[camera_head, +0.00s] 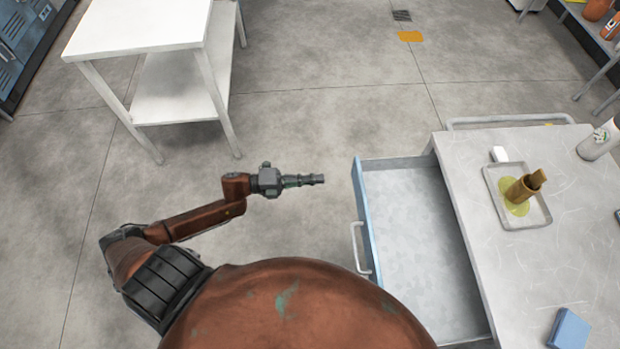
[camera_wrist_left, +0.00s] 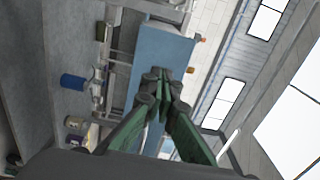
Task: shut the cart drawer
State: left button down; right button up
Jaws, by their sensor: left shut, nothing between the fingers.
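The cart drawer (camera_head: 415,235) is pulled out to the left of the cart (camera_head: 560,265). Its inside is bare grey metal where I see it. The blue drawer front (camera_head: 363,190) faces left and carries a pale bar handle (camera_head: 355,248). My left gripper (camera_head: 318,180) is shut and empty, pointing right at the drawer front, with a short gap between them. In the left wrist view the green fingers (camera_wrist_left: 165,85) are together, with a blue panel (camera_wrist_left: 160,50) that looks like the drawer front beyond them. My right gripper is out of view.
On the cart top are a tray (camera_head: 545,220) with a brown cylinder (camera_head: 524,188) in a yellowish puddle, a white bottle (camera_head: 598,140) and a blue block (camera_head: 569,329). A white table (camera_head: 145,25) stands at the upper left. The floor between is clear.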

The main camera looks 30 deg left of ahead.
aim_at(354, 176)
pick_arm(q)
jog(key=b+x, duration=0.1)
jog(key=x, duration=0.8)
jog(key=shift+w+f, duration=0.1)
jog(key=shift+d, duration=0.15)
